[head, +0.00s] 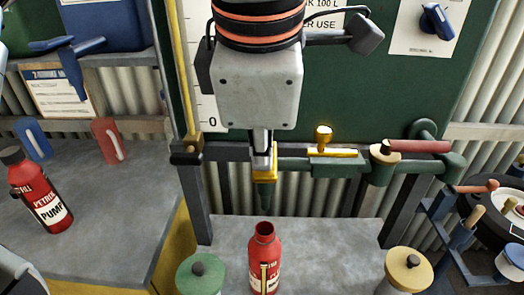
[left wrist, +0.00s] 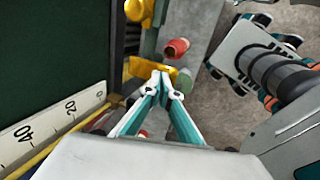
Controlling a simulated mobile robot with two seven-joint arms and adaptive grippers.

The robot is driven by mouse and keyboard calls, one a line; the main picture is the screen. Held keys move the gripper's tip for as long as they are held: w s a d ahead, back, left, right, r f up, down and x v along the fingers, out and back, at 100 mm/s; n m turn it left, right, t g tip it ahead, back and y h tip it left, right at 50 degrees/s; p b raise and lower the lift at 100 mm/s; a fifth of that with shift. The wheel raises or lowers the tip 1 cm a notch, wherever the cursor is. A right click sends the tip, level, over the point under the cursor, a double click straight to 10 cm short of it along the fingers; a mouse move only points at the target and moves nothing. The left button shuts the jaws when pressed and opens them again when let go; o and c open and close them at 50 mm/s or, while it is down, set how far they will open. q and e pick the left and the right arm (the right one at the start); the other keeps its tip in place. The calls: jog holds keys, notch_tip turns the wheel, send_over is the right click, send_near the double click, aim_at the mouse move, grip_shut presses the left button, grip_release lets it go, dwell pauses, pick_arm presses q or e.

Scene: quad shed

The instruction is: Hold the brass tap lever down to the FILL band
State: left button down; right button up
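My left gripper (head: 262,165) hangs down in the middle of the head view. In the left wrist view its teal fingers (left wrist: 161,76) meet at the tips, right at a yellow brass lever (left wrist: 143,73). Yellow brass (head: 265,176) also shows at the fingertips in the head view, above a green spout. Whether the tips press on it or only touch it is hard to tell. A red bottle (head: 264,250) stands open and upright below the spout; it also shows in the left wrist view (left wrist: 176,48). I cannot make out a FILL band. My right gripper is not in view.
A second brass fitting (head: 324,138) sits right of the gripper on the green pipe. A red PUMP bottle (head: 45,195) stands on the left bench. Green (head: 200,275) and yellow (head: 407,272) capped containers flank the red bottle. A scale strip (left wrist: 50,130) runs beside the green panel.

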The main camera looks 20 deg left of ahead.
pick_arm(q)
jog(key=v, duration=1.2)
dwell(0.5)
